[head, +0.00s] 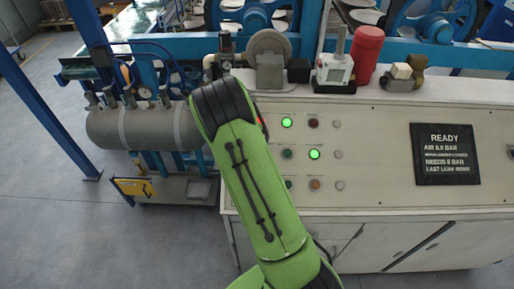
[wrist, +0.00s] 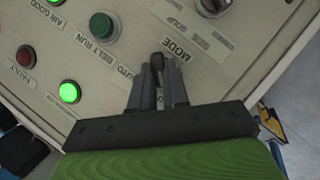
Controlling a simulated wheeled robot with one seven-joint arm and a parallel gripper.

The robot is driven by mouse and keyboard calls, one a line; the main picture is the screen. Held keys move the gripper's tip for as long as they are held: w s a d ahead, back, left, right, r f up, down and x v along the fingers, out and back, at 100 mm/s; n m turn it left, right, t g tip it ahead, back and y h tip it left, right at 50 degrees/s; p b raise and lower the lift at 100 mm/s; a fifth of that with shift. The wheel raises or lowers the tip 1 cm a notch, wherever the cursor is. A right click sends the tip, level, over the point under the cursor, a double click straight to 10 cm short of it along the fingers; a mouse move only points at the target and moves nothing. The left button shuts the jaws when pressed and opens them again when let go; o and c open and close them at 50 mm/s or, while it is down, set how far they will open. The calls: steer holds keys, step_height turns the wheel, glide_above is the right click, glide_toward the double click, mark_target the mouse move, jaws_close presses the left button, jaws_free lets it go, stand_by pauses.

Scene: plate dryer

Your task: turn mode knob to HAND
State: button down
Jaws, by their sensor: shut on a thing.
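The mode knob (wrist: 157,58) is a small dark knob on the cream panel, beside the printed word MODE in the wrist view. My gripper (wrist: 159,70) is shut on it, one grey finger on each side. Most of the knob is hidden between the fingers, and I cannot tell which way it points. In the head view my green arm hides the knob and my gripper.
In the head view a black READY display (head: 445,154) is at the right.

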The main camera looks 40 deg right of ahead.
steer(key=shift+s+a+f, duration=0.1)
steer(key=shift+s+f, duration=0.15)
steer(key=shift+f, duration=0.05)
steer(key=c, duration=1.1)
jaws_free()
steer(key=shift+r, duration=0.1)
steer(key=shift+w+d, duration=0.2)
steer(key=shift+d, duration=0.05)
steer(key=p+v, duration=0.1)
steer(key=v, duration=1.4)
steer(key=shift+w+a+r+p, duration=0.1)
steer(key=shift+w+r+p, duration=0.1)
steer(key=shift+r+p, duration=0.2)
